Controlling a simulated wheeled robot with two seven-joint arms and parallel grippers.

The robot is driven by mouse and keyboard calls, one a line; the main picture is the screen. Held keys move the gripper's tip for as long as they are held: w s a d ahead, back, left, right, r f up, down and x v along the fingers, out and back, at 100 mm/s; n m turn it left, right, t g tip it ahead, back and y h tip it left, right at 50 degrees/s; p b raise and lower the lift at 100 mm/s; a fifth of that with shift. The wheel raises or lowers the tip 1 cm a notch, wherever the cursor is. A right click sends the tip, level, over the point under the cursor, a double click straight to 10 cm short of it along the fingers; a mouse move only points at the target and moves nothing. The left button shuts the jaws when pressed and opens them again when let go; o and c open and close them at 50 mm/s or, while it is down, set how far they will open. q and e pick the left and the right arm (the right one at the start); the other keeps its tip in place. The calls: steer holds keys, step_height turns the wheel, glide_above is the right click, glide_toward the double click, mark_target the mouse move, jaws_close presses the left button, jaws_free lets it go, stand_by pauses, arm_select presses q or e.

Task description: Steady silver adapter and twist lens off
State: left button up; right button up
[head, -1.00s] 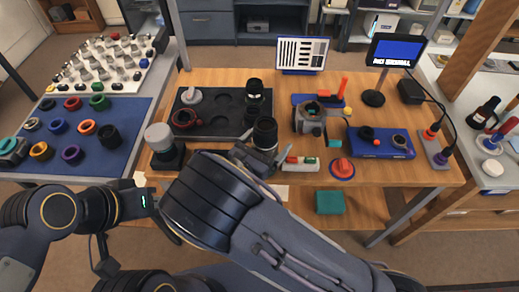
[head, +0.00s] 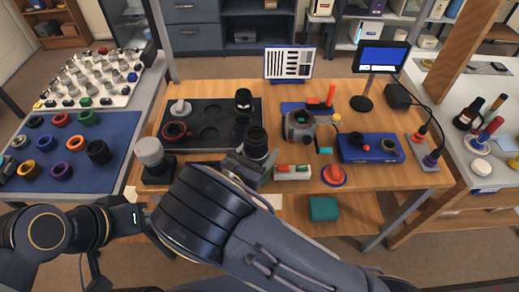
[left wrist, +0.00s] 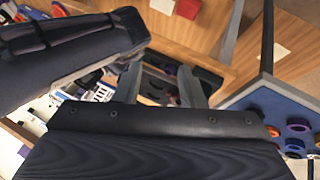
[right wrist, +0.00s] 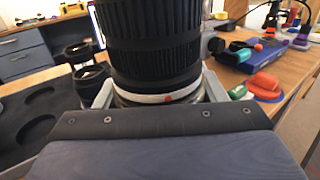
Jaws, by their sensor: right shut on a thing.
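The black ribbed lens (head: 256,142) stands upright near the table's front middle; it fills the upper part of the right wrist view (right wrist: 150,40). A white ring with a red dot circles its base. Below that, a strip of the silver adapter (right wrist: 150,103) shows, mostly hidden by my wrist. My right gripper (right wrist: 157,95) is shut around the silver adapter under the lens; it also shows in the head view (head: 247,161). My left gripper (left wrist: 160,80) is open with nothing between its fingers. In the head view it is hidden behind my right arm.
A dark tray (head: 213,112) lies behind-left, with a grey-capped cylinder (head: 150,153) in front. My right arm crosses the table front. A blue mat (head: 75,140) holds coloured rings.

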arm_select(q)
steer(key=o, duration=0.4)
steer(key=shift+w+r, duration=0.15)
steer(key=shift+r, duration=0.05)
steer(key=o, duration=0.6)
steer(key=w+r+m, duration=0.1)
steer(key=w, duration=0.1)
steer(key=w+r+m+g, duration=0.1)
steer(key=w+r+m, duration=0.1)
steer(key=w+d+r+m+g, duration=0.1)
steer(key=w+m, duration=0.1)
steer(key=shift+w+r, duration=0.15)
steer(key=shift+r, duration=0.25)
arm_select(e)
steer(key=shift+c, duration=0.2)
arm_select(q)
steer(key=m+g+y, duration=0.4)
steer(key=m, duration=1)
glide_toward(256, 133)
steer(key=shift+s+a+f, duration=0.1)
steer(key=shift+s+a, duration=0.15)
steer(key=shift+a, duration=0.15)
steer(key=shift+d+f, duration=0.15)
steer(key=shift+d, duration=0.1)
steer(key=shift+f+m, duration=0.3)
step_height(256, 133, down, 11)
steer(key=shift+f, duration=0.15)
